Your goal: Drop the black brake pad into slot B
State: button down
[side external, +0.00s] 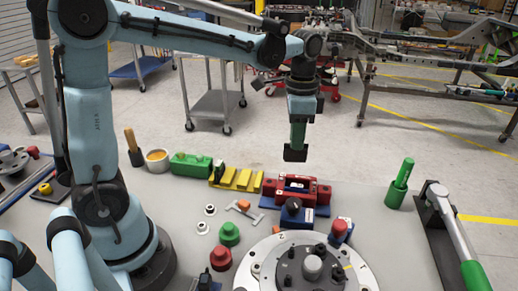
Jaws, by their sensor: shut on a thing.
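My gripper (298,137) points straight down above the table, over the red fixture. A black block (295,153), which looks like the brake pad, is at the lower end of the green part below my wrist. My gripper is shut on it, and it hangs clear of everything below. The red fixture (324,192) on a blue base stands below, with a pale label on it. A yellow slotted rack (243,180) stands to its left, with a small dark piece upright at its left end. I cannot read which slot is B.
A round grey plate (256,271) with dark knobs is at the front. A green block (190,165) and an orange-filled cup (157,160) stand at the back left. A green cylinder (399,183) and a green-handled lever (458,240) stand at right. Red and green knobs (229,234) stand front left.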

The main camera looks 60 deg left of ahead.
aim_at(300, 161)
jog(key=shift+w+d+r+m, duration=0.15)
jog(key=shift+d+m, duration=0.15)
jog(key=shift+m, duration=0.2)
jog(key=shift+w+d+r+m, duration=0.1)
jog(key=shift+d+m, duration=0.15)
jog(key=shift+m, duration=0.25)
jog(key=shift+f, duration=2.35)
jog(key=shift+f, duration=0.2)
jog(key=shift+f, duration=1.05)
jog(key=shift+f, duration=0.8)
jog(key=shift+f, duration=0.6)
jog(key=c, duration=1.5)
grip_release()
